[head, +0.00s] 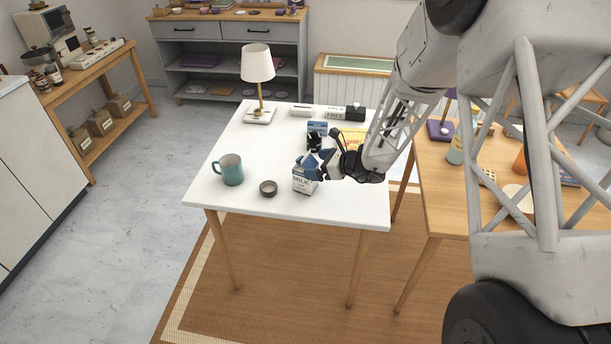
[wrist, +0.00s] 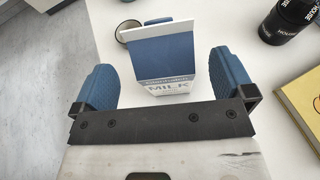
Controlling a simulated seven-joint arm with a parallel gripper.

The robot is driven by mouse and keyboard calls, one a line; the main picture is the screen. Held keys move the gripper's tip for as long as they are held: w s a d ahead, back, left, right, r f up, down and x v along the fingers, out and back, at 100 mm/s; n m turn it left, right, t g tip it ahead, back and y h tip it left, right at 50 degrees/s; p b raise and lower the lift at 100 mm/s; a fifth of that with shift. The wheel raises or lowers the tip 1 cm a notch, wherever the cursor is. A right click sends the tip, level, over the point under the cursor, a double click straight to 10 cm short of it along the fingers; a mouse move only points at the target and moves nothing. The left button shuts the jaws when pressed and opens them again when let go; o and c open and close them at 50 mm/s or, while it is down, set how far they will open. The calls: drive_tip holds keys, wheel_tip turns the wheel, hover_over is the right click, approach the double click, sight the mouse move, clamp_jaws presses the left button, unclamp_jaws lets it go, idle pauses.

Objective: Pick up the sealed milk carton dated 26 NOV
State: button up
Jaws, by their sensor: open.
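A blue and white milk carton (wrist: 165,62) with a gabled top stands on the white table and also shows in the head view (head: 304,186). Its front reads MILK; I cannot read a date. My gripper (wrist: 162,66) is open, with its blue fingers on either side of the carton and a gap on both sides. In the head view my gripper (head: 316,164) is just above and behind this carton, hiding part of its top.
The white table (head: 235,138) also holds a teal mug (head: 229,169), a small dark bowl (head: 268,188), a lamp (head: 257,66) and a yellow book (head: 352,137). A black can (wrist: 291,20) stands right of the carton. The table's left part is mostly clear.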

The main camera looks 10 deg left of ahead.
sight(310, 164)
drive_tip(key=shift+x, duration=2.45)
drive_tip(key=shift+w, duration=0.1)
drive_tip(key=shift+c, duration=0.5)
drive_tip(key=c, duration=1.2)
